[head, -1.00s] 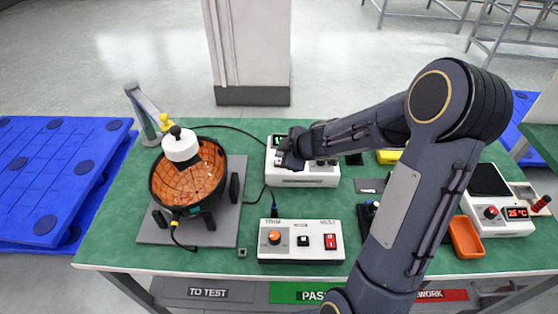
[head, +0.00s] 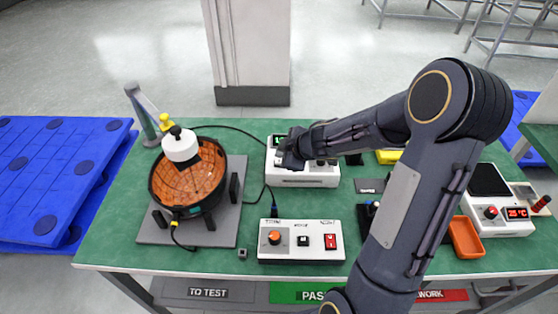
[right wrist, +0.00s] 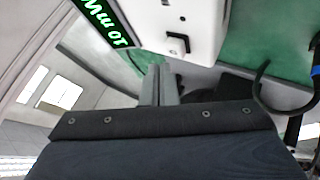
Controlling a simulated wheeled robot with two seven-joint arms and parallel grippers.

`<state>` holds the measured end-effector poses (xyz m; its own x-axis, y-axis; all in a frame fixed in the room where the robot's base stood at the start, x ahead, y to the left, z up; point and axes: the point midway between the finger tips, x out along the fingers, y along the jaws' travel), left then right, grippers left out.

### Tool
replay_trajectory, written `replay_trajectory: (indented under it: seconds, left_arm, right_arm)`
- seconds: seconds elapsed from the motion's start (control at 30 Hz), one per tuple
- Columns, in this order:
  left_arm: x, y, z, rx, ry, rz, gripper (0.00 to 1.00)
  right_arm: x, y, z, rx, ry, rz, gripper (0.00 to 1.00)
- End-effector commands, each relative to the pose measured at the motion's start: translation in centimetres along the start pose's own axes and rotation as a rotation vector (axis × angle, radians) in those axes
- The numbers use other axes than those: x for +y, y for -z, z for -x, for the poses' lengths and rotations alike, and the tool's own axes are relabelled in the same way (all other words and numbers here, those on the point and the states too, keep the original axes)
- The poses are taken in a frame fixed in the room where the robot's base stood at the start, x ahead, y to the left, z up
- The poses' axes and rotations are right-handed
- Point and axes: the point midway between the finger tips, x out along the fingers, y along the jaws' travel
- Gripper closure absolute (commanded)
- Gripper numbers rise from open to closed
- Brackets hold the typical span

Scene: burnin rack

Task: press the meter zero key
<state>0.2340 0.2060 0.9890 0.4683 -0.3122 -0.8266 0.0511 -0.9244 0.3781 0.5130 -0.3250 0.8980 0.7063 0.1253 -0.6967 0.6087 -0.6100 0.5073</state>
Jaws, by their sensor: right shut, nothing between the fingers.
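The meter (head: 318,178) is a white box with a green-lit display, at the back middle of the table. Its front also shows close up in the right wrist view (right wrist: 200,20), with green digits at its edge. There a small square key with a black surround (right wrist: 178,43) sits on the white face; I cannot read a label on it. My right gripper (head: 290,161) is shut and empty, over the left part of the meter. In the right wrist view its fingertips (right wrist: 160,72) appear just short of the key; contact cannot be told. My left gripper is not in view.
A white control box (head: 300,254) with an orange knob and red switch stands in front. A round orange-lined device (head: 188,183) on a grey plate is at left. An orange tray (head: 465,238) and a temperature unit (head: 498,222) are at right. My right arm hides part of the table.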

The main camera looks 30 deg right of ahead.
Motion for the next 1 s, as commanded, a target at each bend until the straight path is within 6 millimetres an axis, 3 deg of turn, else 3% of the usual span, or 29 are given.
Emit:
replay_trajectory:
  seconds: [1.0]
  left_arm:
    - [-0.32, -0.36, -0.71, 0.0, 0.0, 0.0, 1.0]
  right_arm:
    - [-0.56, -0.55, -0.75, 0.0, 0.0, 0.0, 1.0]
